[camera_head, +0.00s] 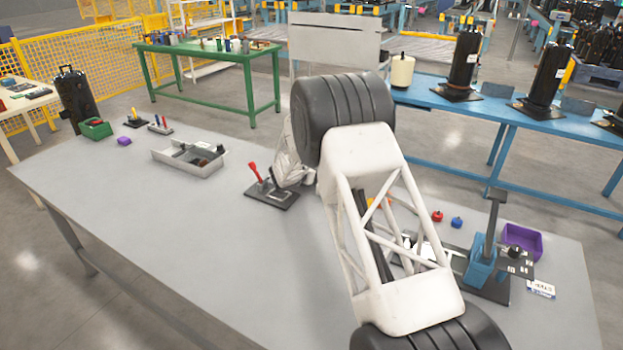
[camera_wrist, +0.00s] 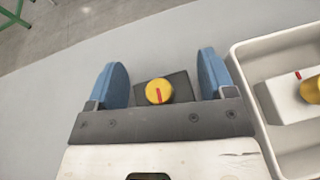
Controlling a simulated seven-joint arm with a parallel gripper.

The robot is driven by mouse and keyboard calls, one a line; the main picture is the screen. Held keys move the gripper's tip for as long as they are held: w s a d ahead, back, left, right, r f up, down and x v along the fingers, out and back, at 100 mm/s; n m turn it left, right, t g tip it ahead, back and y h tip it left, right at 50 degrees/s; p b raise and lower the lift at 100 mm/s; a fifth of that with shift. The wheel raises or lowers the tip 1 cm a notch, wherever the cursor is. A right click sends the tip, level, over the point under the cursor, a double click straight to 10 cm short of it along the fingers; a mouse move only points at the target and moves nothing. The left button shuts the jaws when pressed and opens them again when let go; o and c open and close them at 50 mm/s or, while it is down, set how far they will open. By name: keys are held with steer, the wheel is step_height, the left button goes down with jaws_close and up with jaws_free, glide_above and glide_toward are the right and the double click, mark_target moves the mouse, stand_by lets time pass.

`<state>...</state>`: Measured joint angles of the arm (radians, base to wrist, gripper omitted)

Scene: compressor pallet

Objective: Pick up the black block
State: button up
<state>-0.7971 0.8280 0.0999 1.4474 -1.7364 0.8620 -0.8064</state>
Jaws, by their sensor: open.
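In the wrist view, a black block (camera_wrist: 181,81) with a round yellow knob (camera_wrist: 159,91) on it lies on the grey table. The knob has a red mark. My gripper (camera_wrist: 163,65) is open, its two blue fingers on either side of the block, with gaps visible. The near part of the block is hidden by the gripper's dark bar. I cannot tell how high the fingers are above the table. In the head view my arm covers the middle of the table, and I cannot make out the fingers or this block there.
A pale tray (camera_wrist: 240,66) with a white box (camera_wrist: 291,98) stands close to the right finger. In the head view, a red-levered black base (camera_head: 272,198), a grey tray (camera_head: 172,162), a blue press-like fixture (camera_head: 482,262) and a purple bin (camera_head: 534,240) stand around. The front left table is clear.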

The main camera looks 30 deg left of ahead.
steer(key=shift+w+f, duration=0.1)
steer(key=shift+w, duration=0.1)
stand_by(0.5)
steer(key=c, duration=0.8)
steer(key=shift+r, duration=5.05)
